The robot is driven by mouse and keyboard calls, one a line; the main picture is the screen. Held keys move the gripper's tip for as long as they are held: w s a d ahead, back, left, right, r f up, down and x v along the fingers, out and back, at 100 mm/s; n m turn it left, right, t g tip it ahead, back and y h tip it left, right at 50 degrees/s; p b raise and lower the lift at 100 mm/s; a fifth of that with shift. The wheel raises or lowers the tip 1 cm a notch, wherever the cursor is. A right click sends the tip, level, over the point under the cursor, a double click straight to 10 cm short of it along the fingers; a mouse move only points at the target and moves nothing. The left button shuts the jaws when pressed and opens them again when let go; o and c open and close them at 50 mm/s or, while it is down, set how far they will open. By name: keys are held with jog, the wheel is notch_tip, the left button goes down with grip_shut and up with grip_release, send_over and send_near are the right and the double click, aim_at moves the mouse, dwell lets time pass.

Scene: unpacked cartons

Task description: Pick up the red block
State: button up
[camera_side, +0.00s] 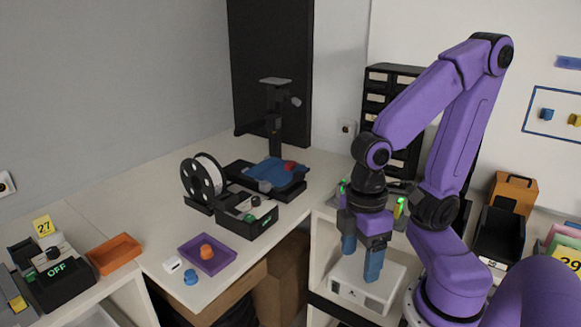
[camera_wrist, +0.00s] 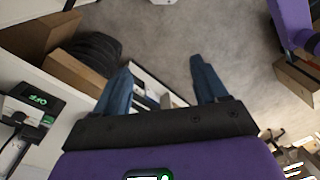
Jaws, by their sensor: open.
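A small red block (camera_side: 289,166) lies on the blue bed (camera_side: 268,174) of a black printer-like machine at the back of the white table, in the side view. My gripper (camera_side: 361,260) points down, with its blue fingers apart and nothing between them. It is well to the right of the red block and apart from it, above a white box-like unit. In the wrist view the open fingers (camera_wrist: 161,67) frame the grey floor and part of a white unit. The red block does not show in the wrist view.
A purple tray (camera_side: 222,262) with an orange piece (camera_side: 207,252) sits near the table's front, beside a blue piece (camera_side: 191,277). A spool (camera_side: 201,181) and black control box (camera_side: 247,218) stand before the machine. An orange tray (camera_side: 114,254) lies left.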

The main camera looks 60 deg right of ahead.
jog(key=w+d+m+t+y, duration=0.2)
jog(key=w+d+m+y, duration=0.25)
jog(key=w+m, duration=0.75)
jog(key=w+d+m+t+y, duration=0.25)
jog(key=w+m+y, duration=0.25)
jog(key=w+m, duration=0.75)
jog(key=s+d+m+t+h, duration=0.1)
jog(key=d+m+t+h, duration=0.9)
jog(key=d+m, duration=1.6)
jog(key=n, duration=0.4)
send_near(293, 163)
jog(key=w, duration=0.4)
jog(key=shift+m+g, duration=0.25)
jog(key=shift+s+f+x, duration=0.1)
jog(key=shift+f+x, duration=0.05)
jog(key=shift+x, duration=0.75)
jog(key=shift+s+f+x, duration=0.1)
jog(key=shift+f+x, duration=0.1)
jog(key=shift+x, duration=0.7)
jog(key=shift+f+x, duration=0.15)
jog(key=shift+x, duration=0.75)
jog(key=c, duration=1.1)
